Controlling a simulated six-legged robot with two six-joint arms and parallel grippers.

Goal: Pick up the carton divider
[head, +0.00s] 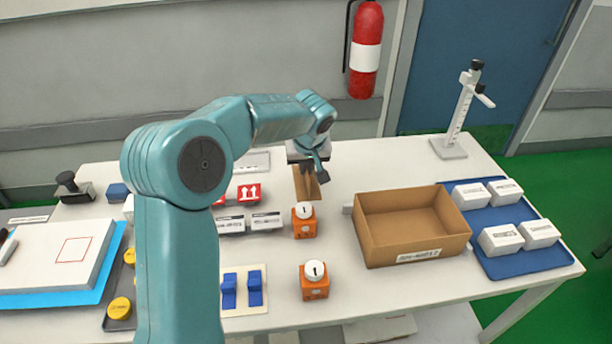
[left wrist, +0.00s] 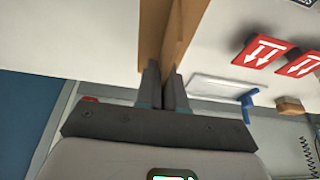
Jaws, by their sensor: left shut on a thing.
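The carton divider (head: 304,187) is a brown cardboard piece standing upright near the back middle of the white table. My left gripper (head: 319,171) is at its top and shut on it. In the left wrist view the divider (left wrist: 178,30) runs up between the two dark fingers (left wrist: 163,88). My gripper hides part of it, and I cannot tell whether its lower edge touches the table. My right gripper is not in view.
An open, empty cardboard box (head: 404,208) stands right of the divider. Beyond it a blue tray (head: 540,260) holds white boxes. Two orange blocks (head: 304,228) with white knobs stand in front of the divider. A white height gauge (head: 460,115) stands at the back right.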

